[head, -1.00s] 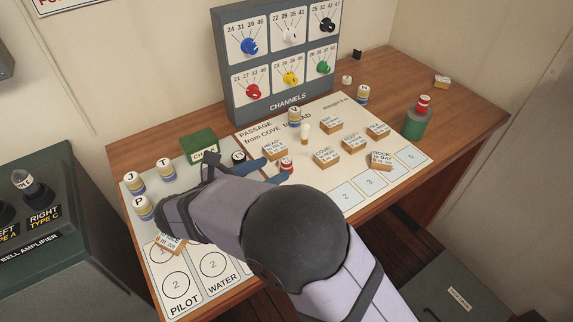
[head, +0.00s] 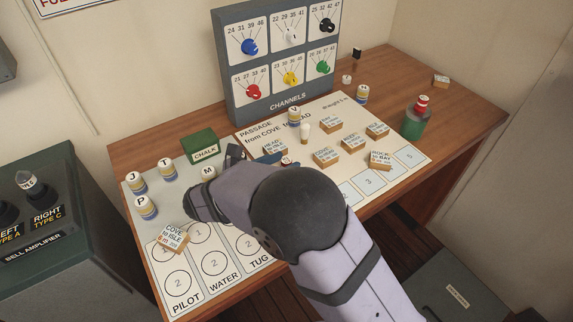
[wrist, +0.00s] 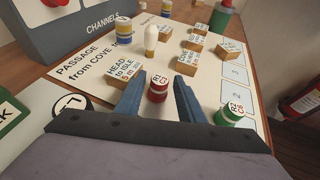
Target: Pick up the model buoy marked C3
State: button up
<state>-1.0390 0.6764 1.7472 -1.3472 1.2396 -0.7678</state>
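A small red model buoy (wrist: 157,90) with a white top stands on the chart sheet in the wrist view. Its tiny label seems to read R1 over C3. In the head view only its white and red top (head: 286,161) shows past my arm. My gripper (wrist: 158,97) is open, with one blue finger on each side of the red buoy. I cannot tell whether either finger touches it. In the head view the fingers are mostly hidden behind my arm. A green buoy (wrist: 230,113), its label perhaps R2 C6, stands just right of the right finger.
Wooden label blocks (head: 327,157) stand on the passage sheet (head: 349,108). A white peg (head: 305,132) and a banded piece (head: 294,117) stand behind the red buoy. The channels panel (head: 272,103) rises at the back.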

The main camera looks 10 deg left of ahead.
jog(key=c, duration=0.7)
notch_tip(320, 180, up, 10)
jog(key=shift+r, duration=0.1)
